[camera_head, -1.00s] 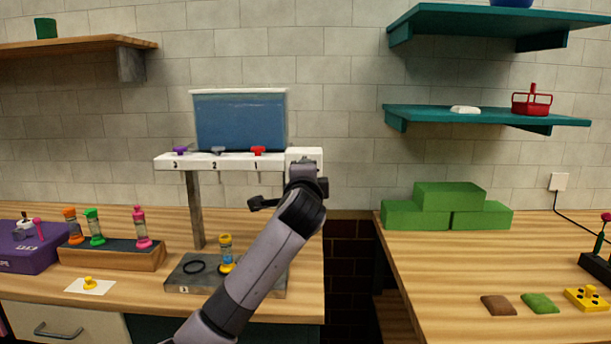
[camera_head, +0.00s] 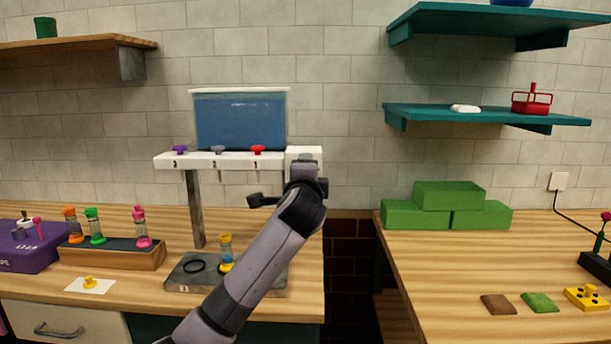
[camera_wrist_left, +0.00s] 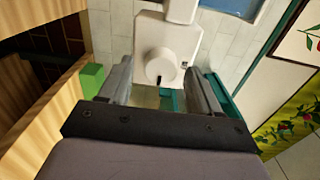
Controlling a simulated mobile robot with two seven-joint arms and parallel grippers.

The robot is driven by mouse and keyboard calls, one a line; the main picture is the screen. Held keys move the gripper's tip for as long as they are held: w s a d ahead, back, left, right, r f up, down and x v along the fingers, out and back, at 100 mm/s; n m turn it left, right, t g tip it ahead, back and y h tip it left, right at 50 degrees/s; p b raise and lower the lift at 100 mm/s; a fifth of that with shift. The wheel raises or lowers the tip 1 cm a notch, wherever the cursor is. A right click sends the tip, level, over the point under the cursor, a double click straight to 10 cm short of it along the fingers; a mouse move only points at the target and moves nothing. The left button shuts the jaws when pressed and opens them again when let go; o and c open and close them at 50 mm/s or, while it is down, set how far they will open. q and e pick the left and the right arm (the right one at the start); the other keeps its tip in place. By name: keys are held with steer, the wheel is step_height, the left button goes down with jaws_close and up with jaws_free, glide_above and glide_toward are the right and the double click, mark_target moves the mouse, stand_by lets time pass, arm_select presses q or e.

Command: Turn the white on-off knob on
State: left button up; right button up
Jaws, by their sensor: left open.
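The white on-off knob (camera_wrist_left: 160,64) shows in the left wrist view, round, with a small dark mark on its lower edge. It sits on a white housing (camera_wrist_left: 183,36), which is at the right end of the white shelf in the head view (camera_head: 304,152). My left gripper (camera_wrist_left: 161,80) is open, with one finger on each side of the knob; I cannot tell whether they touch it. My right gripper is not in view.
A blue tank (camera_head: 240,122) stands above the white shelf with purple, grey and red taps (camera_head: 257,149). Below are a grey stand (camera_head: 188,275) and a vial with a yellow cap (camera_head: 225,252). Green blocks (camera_head: 415,214) stand on the right counter. A gap separates the counters.

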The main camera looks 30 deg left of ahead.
arm_select(q)
steer(key=shift+s+d, duration=0.1)
steer(key=b+v, duration=0.1)
steer(key=v, duration=0.6)
stand_by(0.5)
